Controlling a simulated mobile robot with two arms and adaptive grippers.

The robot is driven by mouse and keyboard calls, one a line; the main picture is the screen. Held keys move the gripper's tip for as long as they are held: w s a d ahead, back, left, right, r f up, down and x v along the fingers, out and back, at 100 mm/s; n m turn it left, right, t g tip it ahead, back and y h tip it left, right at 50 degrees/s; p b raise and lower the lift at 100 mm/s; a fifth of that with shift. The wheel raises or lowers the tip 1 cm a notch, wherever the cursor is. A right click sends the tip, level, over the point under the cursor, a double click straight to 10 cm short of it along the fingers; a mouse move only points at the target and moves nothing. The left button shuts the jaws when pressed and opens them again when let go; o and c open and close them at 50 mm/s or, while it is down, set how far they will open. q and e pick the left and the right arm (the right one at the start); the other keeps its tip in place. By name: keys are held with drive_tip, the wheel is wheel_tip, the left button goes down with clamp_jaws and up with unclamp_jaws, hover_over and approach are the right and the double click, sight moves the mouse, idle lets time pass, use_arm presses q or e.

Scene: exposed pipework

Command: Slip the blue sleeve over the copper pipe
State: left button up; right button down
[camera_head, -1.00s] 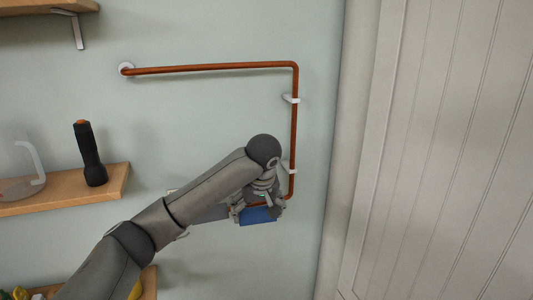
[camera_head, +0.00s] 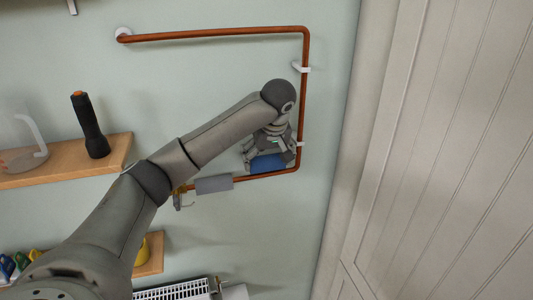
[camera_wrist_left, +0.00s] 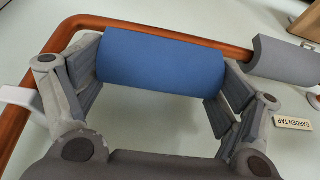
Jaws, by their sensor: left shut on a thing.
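The copper pipe (camera_head: 303,105) runs along the wall, down the right side and back left along a lower run. In the left wrist view the pipe (camera_wrist_left: 15,130) bends at upper left and passes behind the blue sleeve's upper edge. My left gripper (camera_head: 268,160) is shut on the blue sleeve (camera_head: 268,164), with a finger at each end of it in the left wrist view (camera_wrist_left: 160,62). The sleeve lies lengthwise along the lower run, close in front of it. Its opening is hidden, and I cannot tell if it touches the pipe. My right gripper is out of view.
A grey sleeve (camera_head: 214,184) covers the lower run further left, by a brass tap (camera_head: 181,197). White clips (camera_head: 301,68) hold the pipe. A shelf (camera_head: 80,162) with a torch (camera_head: 90,125) is at left, a radiator (camera_head: 175,290) below. A panelled door (camera_head: 450,150) is at right.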

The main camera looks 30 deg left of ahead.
sight(266, 173)
use_arm(q)
drive_tip(key=shift+w+f, duration=0.15)
drive_tip(key=shift+f, duration=0.75)
drive_tip(key=shift+f+b, duration=0.35)
drive_tip(key=shift+f, duration=0.5)
drive_tip(key=shift+s+d+f, duration=0.1)
drive_tip(key=shift+s+f, duration=0.05)
drive_tip(key=shift+s, duration=0.1)
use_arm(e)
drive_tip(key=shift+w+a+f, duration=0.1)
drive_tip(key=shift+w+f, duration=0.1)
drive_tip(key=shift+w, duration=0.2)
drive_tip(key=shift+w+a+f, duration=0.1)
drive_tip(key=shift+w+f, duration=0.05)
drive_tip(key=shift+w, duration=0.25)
use_arm(q)
drive_tip(key=shift+f, duration=0.2)
drive_tip(key=o, duration=0.6)
drive_tip(key=shift+s, duration=0.1)
